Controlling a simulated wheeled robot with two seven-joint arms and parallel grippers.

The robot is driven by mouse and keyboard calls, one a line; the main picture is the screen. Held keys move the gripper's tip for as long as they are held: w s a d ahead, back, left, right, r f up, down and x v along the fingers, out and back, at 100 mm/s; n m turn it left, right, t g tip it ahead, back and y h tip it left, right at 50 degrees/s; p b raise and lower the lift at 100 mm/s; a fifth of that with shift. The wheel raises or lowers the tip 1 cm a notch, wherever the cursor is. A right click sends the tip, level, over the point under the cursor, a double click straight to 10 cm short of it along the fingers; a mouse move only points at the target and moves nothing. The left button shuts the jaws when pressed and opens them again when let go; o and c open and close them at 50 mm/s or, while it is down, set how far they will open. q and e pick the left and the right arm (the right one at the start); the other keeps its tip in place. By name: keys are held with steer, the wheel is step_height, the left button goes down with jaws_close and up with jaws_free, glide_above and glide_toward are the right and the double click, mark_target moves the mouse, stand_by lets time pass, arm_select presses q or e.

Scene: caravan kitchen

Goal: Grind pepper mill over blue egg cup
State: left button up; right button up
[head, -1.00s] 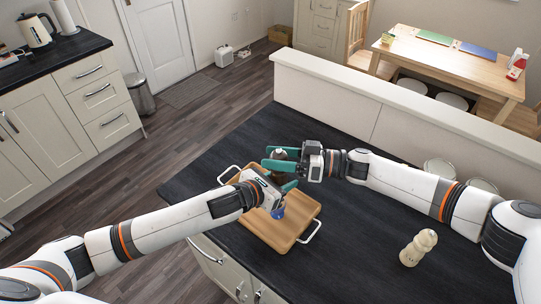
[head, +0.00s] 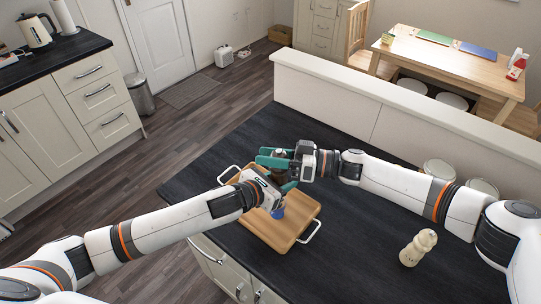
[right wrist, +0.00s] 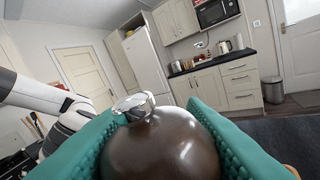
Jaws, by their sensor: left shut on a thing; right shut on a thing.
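The dark brown pepper mill (head: 280,149) is above the wooden board; its rounded head with a silver knob (right wrist: 134,105) fills the lower right wrist view. My right gripper (head: 274,159) is shut around the mill's head, with teal fingers on both sides. My left gripper (head: 285,186) is shut just below it, apparently on the mill's body, though the hold is mostly hidden. The blue egg cup (head: 279,212) is on the board, just below the left gripper and partly covered by it.
The wooden board (head: 262,228) with metal handles lies on the dark counter (head: 345,240). A cream mill-shaped object (head: 418,248) stands at the right of the counter, under my right arm. A low white wall (head: 365,110) runs along the back. The counter between is clear.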

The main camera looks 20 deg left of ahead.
steer(key=shift+t, duration=0.3)
steer(key=m+t, duration=0.1)
steer(key=t, duration=0.1)
steer(key=m+t, duration=0.3)
steer(key=shift+w+t+h, duration=0.25)
steer(key=shift+t+h, duration=0.05)
steer(key=m+t+h, duration=0.1)
steer(key=m+t, duration=0.1)
steer(key=t, duration=0.1)
steer(key=m+t+h, duration=0.1)
steer(key=m+t, duration=0.1)
steer(key=t, duration=0.1)
steer(key=shift+w+r, duration=0.1)
steer(key=shift+w, duration=0.1)
steer(key=shift+w+d+r+m+t+h, duration=0.1)
steer(key=shift+w+m+t+h, duration=0.1)
steer(key=shift+m+t+h, duration=1)
steer(key=shift+w+d+t+h, duration=0.1)
steer(key=shift+t+h, duration=0.3)
steer(key=shift+d, duration=0.15)
steer(key=o, duration=1)
steer(key=shift+w, duration=0.1)
